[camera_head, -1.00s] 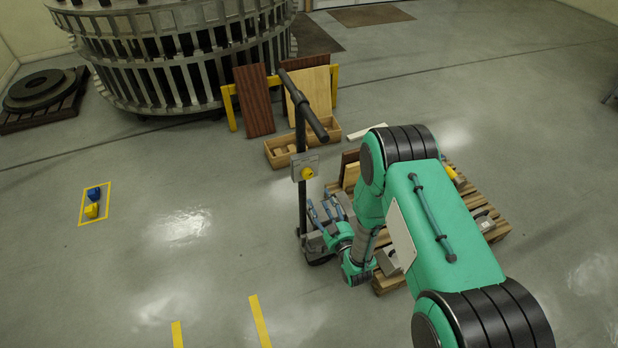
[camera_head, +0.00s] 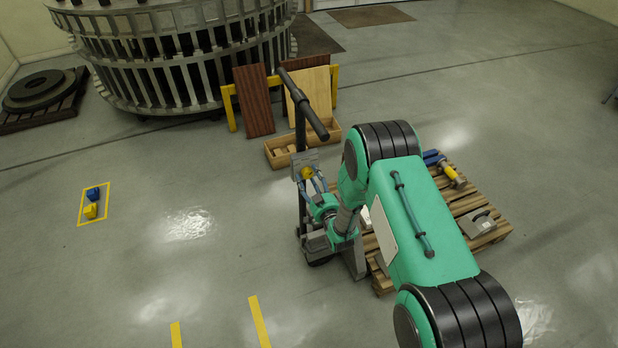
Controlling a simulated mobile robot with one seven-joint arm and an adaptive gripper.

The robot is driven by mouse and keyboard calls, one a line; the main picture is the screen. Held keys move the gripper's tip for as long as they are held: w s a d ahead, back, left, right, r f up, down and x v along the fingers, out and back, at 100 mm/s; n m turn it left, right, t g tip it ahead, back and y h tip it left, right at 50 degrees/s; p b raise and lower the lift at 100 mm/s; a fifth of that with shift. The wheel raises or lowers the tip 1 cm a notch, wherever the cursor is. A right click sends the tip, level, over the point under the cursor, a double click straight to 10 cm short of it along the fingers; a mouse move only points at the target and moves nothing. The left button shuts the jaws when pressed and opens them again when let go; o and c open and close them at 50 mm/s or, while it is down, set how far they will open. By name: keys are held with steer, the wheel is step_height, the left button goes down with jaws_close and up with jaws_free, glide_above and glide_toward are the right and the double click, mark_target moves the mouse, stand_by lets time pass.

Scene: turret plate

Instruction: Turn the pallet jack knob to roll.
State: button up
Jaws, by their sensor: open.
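The pallet jack (camera_head: 301,130) stands upright left of the pallet, with a dark column and a T-handle at its top. A grey plate (camera_head: 298,160) on the column carries the yellow knob (camera_head: 307,173). My gripper (camera_head: 308,180) is at the knob, its bluish fingers pointing up toward it from below. The fingers are open and appear to lie on either side of the knob; whether they touch it cannot be told. Part of the knob and plate is hidden by the fingers. The knob's markings are too small to read.
A wooden pallet (camera_head: 468,205) stands right of the jack, bearing a grey block (camera_head: 477,224) and a blue and yellow item (camera_head: 445,168). A wooden box (camera_head: 280,153) and leaning boards (camera_head: 254,101) are behind.

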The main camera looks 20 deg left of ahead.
steer(key=shift+w+a, duration=0.35)
steer(key=c, duration=1.1)
steer(key=shift+c, duration=0.2)
steer(key=shift+n+b, duration=0.4)
steer(key=shift+b, duration=0.05)
steer(key=n+b, duration=0.4)
steer(key=n, duration=0.1)
steer(key=shift+b, duration=0.4)
steer(key=shift+a+r+n+b, duration=0.1)
steer(key=shift+r+n+b, duration=0.05)
steer(key=shift+n+b, duration=1.65)
steer(key=shift+n+p, duration=0.3)
steer(key=shift+n, duration=0.1)
